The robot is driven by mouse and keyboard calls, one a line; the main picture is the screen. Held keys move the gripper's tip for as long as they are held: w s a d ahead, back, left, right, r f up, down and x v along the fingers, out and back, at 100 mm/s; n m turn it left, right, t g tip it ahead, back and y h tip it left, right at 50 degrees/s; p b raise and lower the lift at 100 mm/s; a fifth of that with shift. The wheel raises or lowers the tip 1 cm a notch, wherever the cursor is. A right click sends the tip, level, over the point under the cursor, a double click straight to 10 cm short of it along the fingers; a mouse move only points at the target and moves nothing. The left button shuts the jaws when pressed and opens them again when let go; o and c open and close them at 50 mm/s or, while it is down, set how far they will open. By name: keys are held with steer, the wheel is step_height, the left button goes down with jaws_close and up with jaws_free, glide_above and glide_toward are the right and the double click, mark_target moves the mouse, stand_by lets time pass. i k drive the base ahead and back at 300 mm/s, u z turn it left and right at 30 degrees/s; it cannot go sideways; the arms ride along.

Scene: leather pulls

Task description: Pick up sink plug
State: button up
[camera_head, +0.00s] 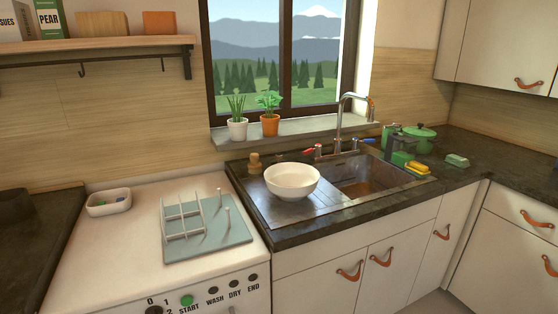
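I cannot clearly make out a sink plug. The metal sink (392,172) is set in the dark counter, with its basin at the right and a ribbed drainboard at the left. The basin floor is in shade and its drain is not clear. A small tan knobbed object (254,164) stands at the back left of the drainboard; I cannot tell whether it is a plug or a brush. A white bowl (292,184) sits on the drainboard, left of the basin, and hides part of it. My gripper is not in view.
A tall faucet (341,125) with red and blue taps rises behind the basin. Green containers and a yellow sponge (417,167) stand at its right. A grey rack (207,228) lies on the white appliance. Potted plants (270,124) stand on the sill. The counter's front strip is clear.

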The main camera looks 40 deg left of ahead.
mark_target(278, 156)
steer(key=u, duration=0.35)
steer(key=i, duration=1.05)
steer(key=u, duration=1.15)
steer(key=i, duration=0.9)
steer(key=u, duration=0.6)
steer(key=k, duration=0.9)
steer(key=u, duration=0.2)
steer(key=i, duration=0.9)
steer(key=z, duration=0.1)
